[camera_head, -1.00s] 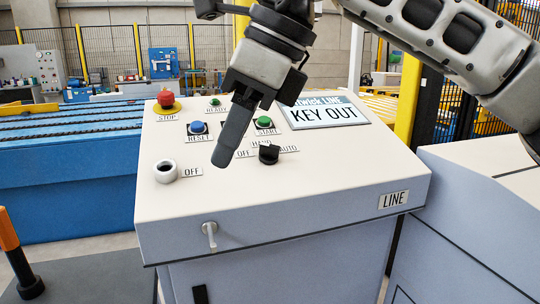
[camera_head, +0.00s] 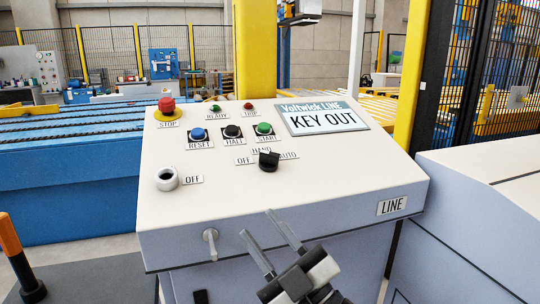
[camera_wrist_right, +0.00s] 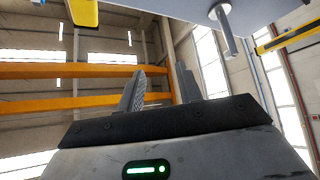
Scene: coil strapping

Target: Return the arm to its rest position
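My right gripper (camera_head: 257,223) is in front of the sloped control console (camera_head: 330,190), low near its front edge. Its two fingers are apart and point up and left, with nothing between them. In the right wrist view, the gripper (camera_wrist_right: 160,70) also shows open and empty, with bare background between its fingers. My left gripper is not in view. The console's display (camera_head: 322,118) reads KEY OUT. The round lock (camera_head: 166,179) marked OFF holds no visible key. A black selector knob (camera_head: 268,161) sits between OFF and AUTO.
A small pale peg (camera_head: 210,243) sticks out of the console's front face, left of the gripper; a metal peg (camera_wrist_right: 228,30) shows close above in the wrist view. A grey cabinet (camera_head: 480,230) stands at right. An orange-and-black post (camera_head: 20,255) stands at left.

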